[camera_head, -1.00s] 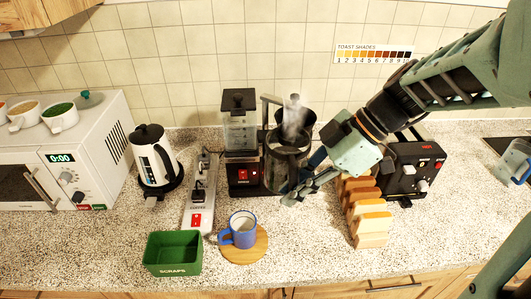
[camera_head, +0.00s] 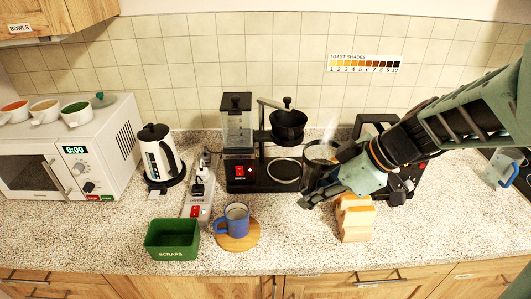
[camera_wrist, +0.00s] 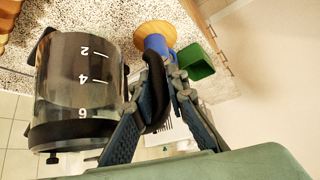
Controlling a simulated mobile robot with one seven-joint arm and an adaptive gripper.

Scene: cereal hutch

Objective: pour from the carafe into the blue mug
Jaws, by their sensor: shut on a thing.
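My gripper (camera_head: 318,188) is shut on the black handle of the glass carafe (camera_head: 321,156). The carafe is held just right of the coffee maker, clear of its round plate, and pale steam rises above it. In the wrist view the carafe (camera_wrist: 82,85) has white level marks, and my fingers (camera_wrist: 165,85) close around its handle (camera_wrist: 157,95). The blue mug (camera_head: 233,222) stands upright on a round wooden coaster (camera_head: 240,245), to the left of and nearer than the carafe. Part of the mug shows in the wrist view (camera_wrist: 160,46).
The coffee maker (camera_head: 239,140) with its filter basket (camera_head: 288,124) stands left of the carafe. A toaster (camera_head: 404,180) and bread slices (camera_head: 356,222) are at right. A green scraps bin (camera_head: 172,240), power strip (camera_head: 200,195) and kettle (camera_head: 157,157) are left. Counter between mug and bread is clear.

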